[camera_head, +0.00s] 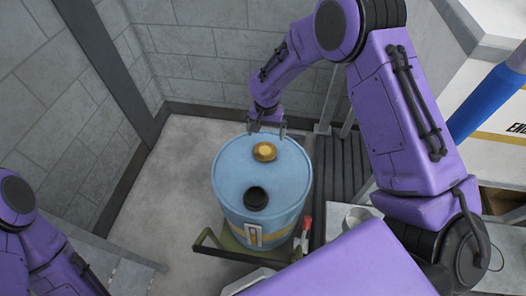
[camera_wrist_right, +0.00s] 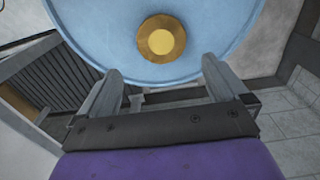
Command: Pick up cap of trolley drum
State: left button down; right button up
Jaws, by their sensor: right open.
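A blue drum (camera_head: 262,185) stands upright on a low green trolley (camera_head: 225,249). On its lid are a gold cap (camera_head: 264,152) toward the back and a black cap (camera_head: 256,197) toward the front. My right gripper (camera_head: 267,127) is at the far rim of the drum, just behind the gold cap. In the right wrist view, the right gripper (camera_wrist_right: 165,82) is open and empty, and the gold cap (camera_wrist_right: 161,39) lies beyond the fingertips, roughly centred between them. The fingers do not touch the cap. My left arm shows at the lower left, but its gripper is out of view.
Grey block walls (camera_head: 200,60) enclose the corner behind the drum. A dark slatted floor panel (camera_head: 342,170) lies right of the drum. A blue cylinder (camera_head: 488,100) and shelving stand at the right. Bare floor (camera_head: 175,190) is free left of the drum.

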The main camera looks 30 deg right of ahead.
aim_at(265, 150)
notch_tip(265, 150, down, 10)
jog(key=shift+w+r+p, duration=0.1)
jog(key=shift+r+p, duration=0.1)
jog(key=shift+p, duration=0.75)
jog(key=shift+w+f, duration=0.1)
jog(key=shift+f, duration=0.15)
jog(key=c, duration=0.8)
